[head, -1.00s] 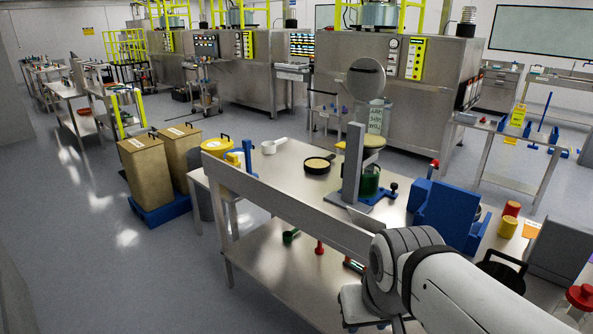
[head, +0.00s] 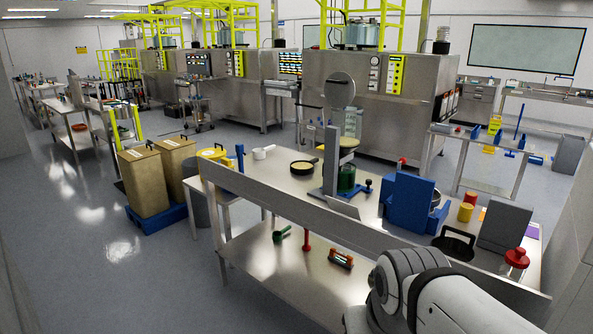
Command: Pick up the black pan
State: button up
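A small black pan (head: 303,167) with pale yellowish contents sits upright on the steel table (head: 318,208), left of a grey upright stand. Another round black item (head: 455,241) with a raised handle lies at the table's right, near the front rail; I cannot tell whether it is a pan or a lid. My white arm fills the lower right of the head view, in front of the table. My gripper is out of view, so whether it is open or shut does not show.
A grey stand with a round disc (head: 340,90) and a green container (head: 347,178) stand mid-table. A blue box-like item (head: 411,203), yellow and red cans and a grey panel (head: 505,228) crowd the right. A raised rail edges the near side.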

aim_at(298, 167)
jog(key=z, duration=0.05)
jog(key=i, duration=0.9)
jog(key=u, duration=0.45)
jog(key=k, duration=1.2)
jog(key=u, duration=0.8)
jog(key=i, duration=2.2)
jog(key=z, duration=0.65)
jog(key=i, duration=1.4)
jog(key=z, duration=1.35)
jog(key=i, duration=0.7)
jog(key=z, duration=0.3)
